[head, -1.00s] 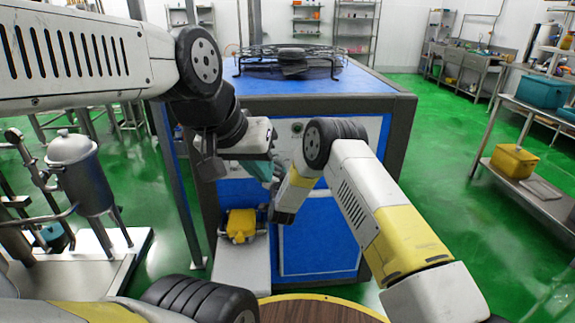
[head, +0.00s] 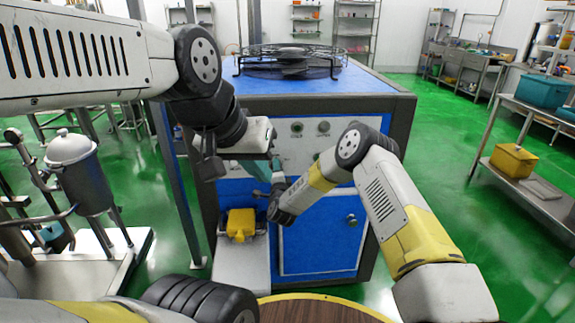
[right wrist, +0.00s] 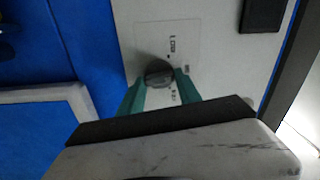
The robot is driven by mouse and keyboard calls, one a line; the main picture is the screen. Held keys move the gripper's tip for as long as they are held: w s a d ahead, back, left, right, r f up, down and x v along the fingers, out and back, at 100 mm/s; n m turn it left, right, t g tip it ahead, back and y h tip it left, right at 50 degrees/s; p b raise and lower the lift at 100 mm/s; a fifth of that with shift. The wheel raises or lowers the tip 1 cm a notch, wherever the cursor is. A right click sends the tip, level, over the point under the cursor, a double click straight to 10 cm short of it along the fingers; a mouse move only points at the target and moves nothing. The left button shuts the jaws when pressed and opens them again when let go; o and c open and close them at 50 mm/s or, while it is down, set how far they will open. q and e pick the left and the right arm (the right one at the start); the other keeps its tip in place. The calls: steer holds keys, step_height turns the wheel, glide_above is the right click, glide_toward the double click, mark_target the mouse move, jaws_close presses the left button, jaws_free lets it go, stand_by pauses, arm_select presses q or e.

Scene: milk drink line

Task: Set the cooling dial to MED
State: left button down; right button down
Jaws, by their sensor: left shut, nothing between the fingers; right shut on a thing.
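The cooling dial (right wrist: 158,72) is a dark round knob on a pale label plate in the right wrist view. The word LOW reads beside it; other lettering near it is too blurred to read surely, and I cannot make out its pointer. My right gripper (right wrist: 159,82) has its teal fingers closed on the dial's two sides. In the head view my right gripper (head: 277,172) reaches up to the machine's white panel, and the dial is hidden there. My left gripper (head: 260,170) is shut and empty, pointing down in front of the panel, close beside the right one.
The blue machine (head: 370,87) carries a round fan guard (head: 290,52) on top. Its white panel has round buttons (head: 323,127). A yellow object (head: 241,224) sits low at the machine's front. A steel vessel (head: 82,180) stands at left, and a shelf with a yellow bin (head: 512,161) at right.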

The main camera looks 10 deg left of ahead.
steer(key=shift+m, duration=0.7)
steer(key=shift+w, duration=0.1)
steer(key=c, duration=0.9)
jaws_free()
steer(key=v, duration=0.8)
